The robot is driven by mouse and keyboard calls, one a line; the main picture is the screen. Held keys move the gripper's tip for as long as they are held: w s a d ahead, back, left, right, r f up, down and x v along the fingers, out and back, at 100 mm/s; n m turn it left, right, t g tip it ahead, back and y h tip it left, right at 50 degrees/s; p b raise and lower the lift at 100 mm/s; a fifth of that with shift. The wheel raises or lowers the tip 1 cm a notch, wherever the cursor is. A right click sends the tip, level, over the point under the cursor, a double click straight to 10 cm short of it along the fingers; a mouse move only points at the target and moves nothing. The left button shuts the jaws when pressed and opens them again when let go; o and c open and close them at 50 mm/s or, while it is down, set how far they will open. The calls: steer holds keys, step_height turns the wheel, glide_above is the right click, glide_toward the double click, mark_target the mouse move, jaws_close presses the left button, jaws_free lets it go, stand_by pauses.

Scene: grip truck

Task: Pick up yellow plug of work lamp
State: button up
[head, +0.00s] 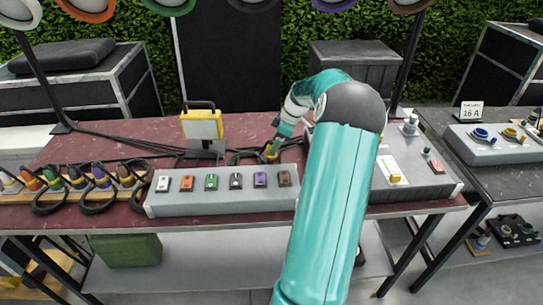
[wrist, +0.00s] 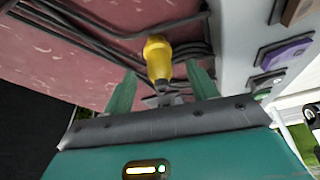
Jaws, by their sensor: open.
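The yellow plug (wrist: 158,58) lies on the dark red table among black cables, and in the wrist view it sits between and just beyond the two green fingers. My gripper (wrist: 160,85) is open around the line of the plug, with a gap on both sides of it. In the head view my gripper (head: 272,150) reaches down behind the grey switch box, and the plug is a small yellow spot at its tip. The work lamp (head: 202,125) with a yellow frame stands on the table left of my gripper.
The grey box (head: 222,203) with coloured switches stands close in front of the plug. Several coloured plugs with coiled cables (head: 75,185) lie at the left. A second grey panel (head: 415,180) is at the right. Black cables run across the table (head: 95,150).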

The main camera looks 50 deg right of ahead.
steer(key=shift+x, duration=2.75)
steer(key=c, duration=1)
steer(key=shift+r, duration=0.1)
steer(key=shift+c, duration=0.2)
